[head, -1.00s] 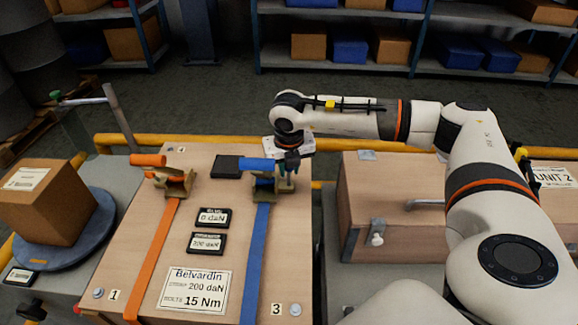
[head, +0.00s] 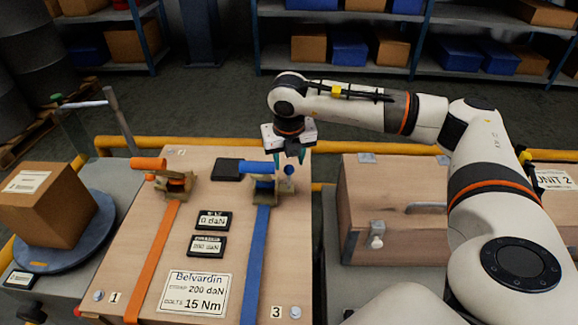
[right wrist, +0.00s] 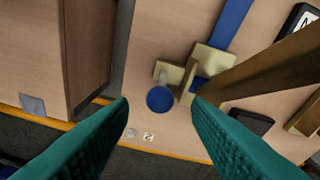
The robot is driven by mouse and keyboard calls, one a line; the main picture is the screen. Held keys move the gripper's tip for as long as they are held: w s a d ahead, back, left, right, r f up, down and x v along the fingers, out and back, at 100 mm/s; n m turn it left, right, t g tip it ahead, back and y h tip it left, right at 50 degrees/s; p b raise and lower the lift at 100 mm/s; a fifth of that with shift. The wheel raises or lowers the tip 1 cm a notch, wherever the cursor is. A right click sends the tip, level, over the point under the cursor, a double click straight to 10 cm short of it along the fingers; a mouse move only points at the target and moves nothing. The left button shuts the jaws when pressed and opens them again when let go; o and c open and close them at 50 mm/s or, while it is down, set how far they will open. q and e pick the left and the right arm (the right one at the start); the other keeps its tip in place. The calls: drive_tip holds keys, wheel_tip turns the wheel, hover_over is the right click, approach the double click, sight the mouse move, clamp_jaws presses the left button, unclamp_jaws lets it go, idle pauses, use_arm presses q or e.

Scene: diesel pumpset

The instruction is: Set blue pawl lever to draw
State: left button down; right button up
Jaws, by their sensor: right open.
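The blue pawl lever shows as a round blue knob (head: 289,170) on a short stem, at the right side of the blue strap's ratchet (head: 264,186). In the right wrist view the knob (right wrist: 160,99) lies between and beyond my fingers, apart from both. My right gripper (head: 289,156) is open and empty, just above the knob. The blue ratchet handle (head: 257,167) lies level, pointing left. Markings for the pawl's positions cannot be read. My left gripper is out of view.
An orange strap (head: 155,254) with its orange-handled ratchet (head: 174,184) lies to the left on the same wooden crate (head: 180,235). A black block (head: 227,169) sits between the ratchets. A second wooden case (head: 385,225) stands right. A yellow rail (head: 220,147) runs behind.

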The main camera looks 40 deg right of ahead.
wheel_tip(320, 180, up, 7)
drive_tip(key=s, duration=0.1)
drive_tip(key=shift+a, duration=0.45)
drive_tip(key=shift+s, duration=0.1)
drive_tip(key=shift+c, duration=0.3)
